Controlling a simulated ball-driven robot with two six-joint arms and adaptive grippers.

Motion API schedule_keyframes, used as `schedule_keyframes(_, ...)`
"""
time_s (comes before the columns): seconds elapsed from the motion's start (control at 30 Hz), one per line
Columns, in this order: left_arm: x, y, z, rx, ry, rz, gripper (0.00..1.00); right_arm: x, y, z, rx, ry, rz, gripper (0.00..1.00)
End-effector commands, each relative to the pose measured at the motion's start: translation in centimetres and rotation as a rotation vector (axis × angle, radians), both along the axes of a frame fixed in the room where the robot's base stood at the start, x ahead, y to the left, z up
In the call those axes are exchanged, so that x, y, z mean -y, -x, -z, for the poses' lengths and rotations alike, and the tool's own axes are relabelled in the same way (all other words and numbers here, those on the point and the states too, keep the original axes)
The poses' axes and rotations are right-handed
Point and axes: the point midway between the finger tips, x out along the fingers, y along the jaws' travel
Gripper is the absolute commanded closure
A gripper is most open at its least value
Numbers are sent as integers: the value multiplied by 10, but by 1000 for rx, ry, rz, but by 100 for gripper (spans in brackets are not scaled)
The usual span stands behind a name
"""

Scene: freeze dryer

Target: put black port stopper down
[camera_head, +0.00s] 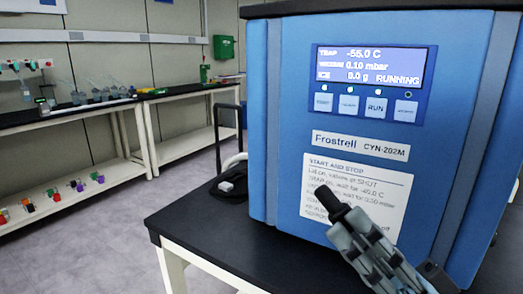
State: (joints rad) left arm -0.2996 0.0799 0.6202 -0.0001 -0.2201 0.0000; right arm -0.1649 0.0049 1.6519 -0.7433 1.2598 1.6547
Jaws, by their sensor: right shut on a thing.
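My right gripper (350,226) comes in from the lower right, in front of the blue freeze dryer (286,120). It is shut on the black port stopper (327,201), a short dark cylinder that sticks out past the fingertips, tilted up and to the left. The stopper is in front of the lower part of the dryer's instruction label, apart from the black bench top (197,222). My left gripper is not in view.
The dryer's display (368,66) reads RUNNING, -55.0 C and 0.10 mbar. A small whitish item on a dark base (226,187) sits at the bench's back left. The front left of the bench top is clear. Side benches with several small items stand behind.

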Motion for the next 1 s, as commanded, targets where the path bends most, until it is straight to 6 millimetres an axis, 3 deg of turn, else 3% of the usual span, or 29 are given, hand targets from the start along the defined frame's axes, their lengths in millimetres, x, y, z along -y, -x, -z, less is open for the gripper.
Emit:
schedule_keyframes(0.03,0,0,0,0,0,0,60,14,9,1,-9,0,131,100)
schedule_keyframes(0.2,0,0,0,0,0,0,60,61,12,-4,-7,-7,572,100)
schedule_keyframes(0.4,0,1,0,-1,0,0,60,94,-1,-13,-4,-8,908,100)
schedule_keyframes(0.6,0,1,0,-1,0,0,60,100,-8,-8,-2,-3,1036,100)
schedule_keyframes(1.0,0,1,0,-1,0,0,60,99,-8,-8,1,-1,1042,100)
